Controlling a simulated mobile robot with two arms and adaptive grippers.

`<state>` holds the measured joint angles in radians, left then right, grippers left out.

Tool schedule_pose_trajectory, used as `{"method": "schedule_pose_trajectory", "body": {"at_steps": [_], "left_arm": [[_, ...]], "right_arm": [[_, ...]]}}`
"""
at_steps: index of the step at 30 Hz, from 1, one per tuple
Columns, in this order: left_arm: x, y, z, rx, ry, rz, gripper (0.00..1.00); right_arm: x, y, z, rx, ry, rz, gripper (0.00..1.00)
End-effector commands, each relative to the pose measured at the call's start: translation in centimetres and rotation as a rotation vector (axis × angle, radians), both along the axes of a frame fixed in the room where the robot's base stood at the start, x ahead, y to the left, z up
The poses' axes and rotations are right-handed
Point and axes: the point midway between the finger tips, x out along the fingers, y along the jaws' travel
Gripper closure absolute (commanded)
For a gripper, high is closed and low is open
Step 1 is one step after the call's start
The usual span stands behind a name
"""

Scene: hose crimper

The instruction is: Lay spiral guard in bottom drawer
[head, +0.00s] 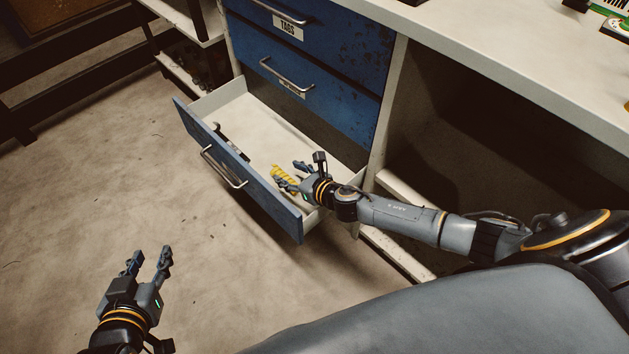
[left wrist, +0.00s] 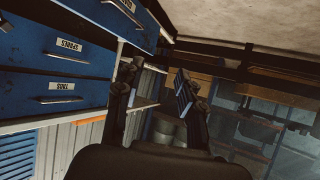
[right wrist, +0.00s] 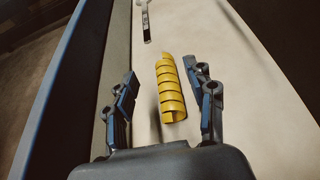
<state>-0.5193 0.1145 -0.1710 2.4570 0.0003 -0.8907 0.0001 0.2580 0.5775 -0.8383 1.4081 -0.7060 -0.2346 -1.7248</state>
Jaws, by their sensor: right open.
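The yellow spiral guard (right wrist: 171,92) lies on the floor of the open bottom drawer (head: 262,112), near its front panel. In the head view the spiral guard (head: 284,178) is partly hidden by my right gripper (head: 287,172). My right gripper reaches into the drawer from the right. In the right wrist view its fingers (right wrist: 163,100) are spread on either side of the spiral guard, with gaps to both. My left gripper (head: 150,262) is open and empty above the floor, left of and in front of the drawer; it also shows in the left wrist view (left wrist: 156,85).
A wrench-like tool (right wrist: 146,20) lies further along in the drawer; it also shows in the head view (head: 232,146). Shut blue drawers (head: 310,75) are above. The white worktop (head: 480,60) overhangs an open bay at right. The concrete floor (head: 80,170) at left is clear.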

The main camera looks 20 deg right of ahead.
Motion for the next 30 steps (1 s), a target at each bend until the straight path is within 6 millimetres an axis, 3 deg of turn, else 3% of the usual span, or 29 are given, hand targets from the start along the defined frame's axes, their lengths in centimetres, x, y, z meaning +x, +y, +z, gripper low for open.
{"method": "schedule_pose_trajectory", "body": {"at_steps": [9,15,23,26,30], "left_arm": [[-5.4,2.1,-4.0,0.078,0.343,0.026,0.62],[-9.0,3.3,-5.6,0.116,0.526,0.040,0.62],[-10.7,3.9,-6.2,0.133,0.607,0.047,0.62],[-10.8,3.9,-6.2,0.134,0.613,0.047,0.62],[-10.8,3.9,-6.2,0.134,0.613,0.047,0.62]], "right_arm": [[-4.7,-1.8,2.8,0.001,-0.005,0.000,0.45],[-8.1,-3.0,4.3,0.000,-0.006,0.001,0.45],[-10.0,-3.6,5.3,0.025,-0.005,-0.016,0.45],[-10.1,-3.0,6.4,0.170,0.027,-0.128,0.45],[-11.1,-2.7,8.7,0.659,0.154,-0.514,0.45]]}}
